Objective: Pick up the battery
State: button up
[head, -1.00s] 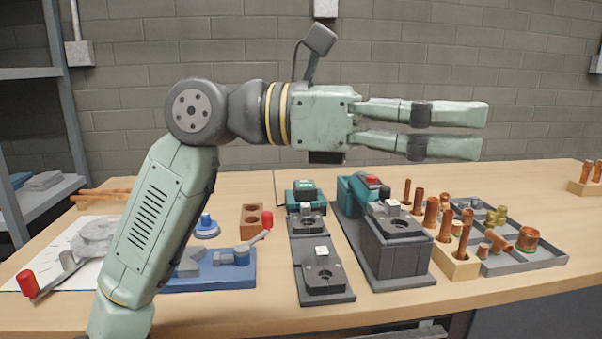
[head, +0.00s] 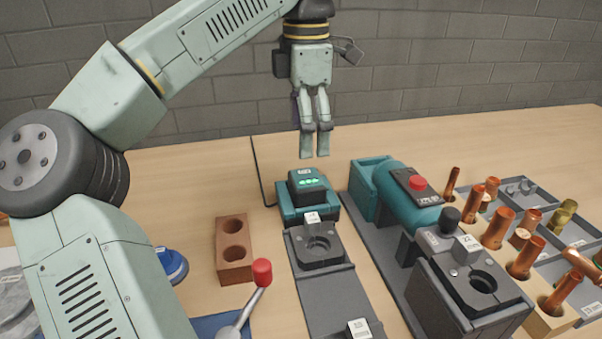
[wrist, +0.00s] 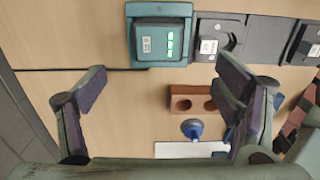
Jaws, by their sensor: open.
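The battery (head: 308,182) is a dark block with green lights and a small label. It sits in a teal charger (head: 290,212) at the back of the table, and it also shows at the top of the wrist view (wrist: 155,42). My gripper (head: 316,157) points down and hangs above and slightly behind the battery, apart from it. In the wrist view my gripper (wrist: 158,82) has its two fingers spread wide with nothing between them. The battery lies beyond the fingertips there.
Right of the charger stands a teal machine (head: 400,195) with a red button. Dark fixtures (head: 318,246) run in front of the charger. A brown block with two holes (head: 233,250) is at left. Copper pipes (head: 500,228) stand at right.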

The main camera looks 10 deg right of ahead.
aim_at(307, 177)
notch_tip(307, 177, down, 5)
jog(key=shift+s+r, duration=0.1)
jog(key=shift+s, duration=0.05)
jog(key=shift+w+d+f+p, duration=0.15)
jog(key=shift+f+p, duration=0.15)
jog(key=shift+f, duration=1.05)
jog(key=shift+w+d+f+p, duration=0.1)
jog(key=shift+f+p, duration=0.15)
jog(key=shift+f, duration=1.1)
jog(key=shift+c, duration=0.3)
jog(key=c, duration=1.7)
jog(key=shift+o, duration=0.2)
jog(key=shift+r, duration=0.15)
notch_tip(307, 177, up, 3)
jog(key=p, duration=0.3)
jog(key=shift+r, duration=0.2)
jog(key=s+d+b, duration=0.1)
jog(key=s+d, duration=0.1)
jog(key=s, duration=0.5)
jog(key=s+d+r+b, duration=0.1)
jog(key=s+d, duration=0.2)
jog(key=s, duration=0.5)
jog(key=shift+r, duration=0.2)
